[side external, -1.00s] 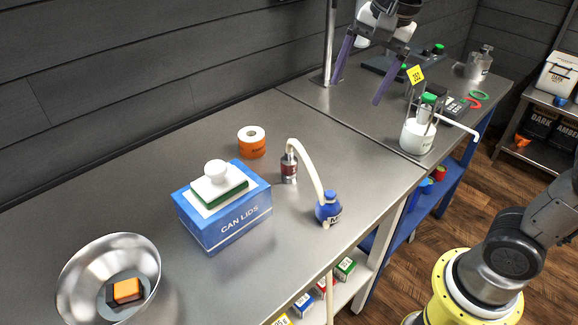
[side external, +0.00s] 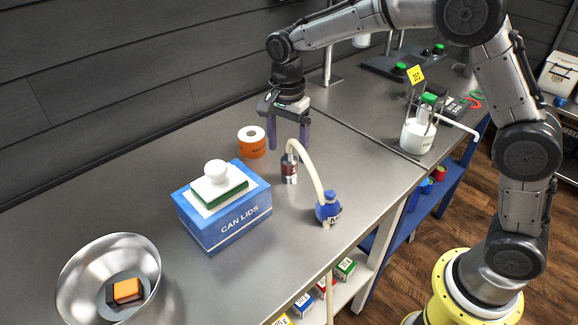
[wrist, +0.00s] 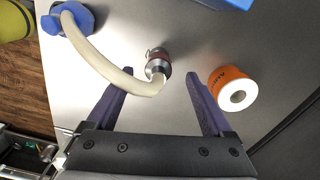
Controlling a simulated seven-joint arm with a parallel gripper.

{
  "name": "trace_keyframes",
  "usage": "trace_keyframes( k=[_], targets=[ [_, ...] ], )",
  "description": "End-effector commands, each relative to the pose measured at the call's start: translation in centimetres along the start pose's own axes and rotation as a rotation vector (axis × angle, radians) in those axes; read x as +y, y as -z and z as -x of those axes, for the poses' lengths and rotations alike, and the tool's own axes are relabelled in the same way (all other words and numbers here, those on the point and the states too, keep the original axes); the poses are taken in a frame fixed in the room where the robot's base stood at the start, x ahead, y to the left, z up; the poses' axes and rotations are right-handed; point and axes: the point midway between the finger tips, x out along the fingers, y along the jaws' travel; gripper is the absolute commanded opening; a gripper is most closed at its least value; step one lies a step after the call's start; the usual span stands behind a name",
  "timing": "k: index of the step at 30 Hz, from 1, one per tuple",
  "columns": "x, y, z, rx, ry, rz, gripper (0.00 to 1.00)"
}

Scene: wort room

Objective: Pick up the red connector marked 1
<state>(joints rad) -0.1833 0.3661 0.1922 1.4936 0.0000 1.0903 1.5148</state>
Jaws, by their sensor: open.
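The red connector (side external: 289,169) is a small metal cylinder with a dark red band, upright on the steel bench; its marking is too small to read. A cream hose runs from its top to a blue connector (side external: 328,208). My gripper (side external: 288,149) is open and empty, pointing down, with its purple fingers above and behind the red connector in the side view. In the wrist view, the red connector (wrist: 157,62) lies between and just beyond the fingertips (wrist: 158,74), apart from both; the hose end partly covers it.
An orange roll (side external: 251,142) stands close to the left finger. A blue can lids box (side external: 226,220) with a white-knobbed green block on top is to the left. A metal bowl (side external: 143,251) is at the front left. A white bottle (side external: 417,136) stands at the right.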

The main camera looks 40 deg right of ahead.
Motion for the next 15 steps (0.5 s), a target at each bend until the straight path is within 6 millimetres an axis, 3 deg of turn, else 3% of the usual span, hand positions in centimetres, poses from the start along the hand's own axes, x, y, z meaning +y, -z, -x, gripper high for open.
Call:
trace_keyframes(
  k=[8, 15],
  targets=[
    [0.1, 0.1, -2.3, 0.000, -0.001, 0.000, 0.85],
    [0.3, 0.3, -5.5, 0.000, -0.003, 0.000, 0.85]
  ],
)
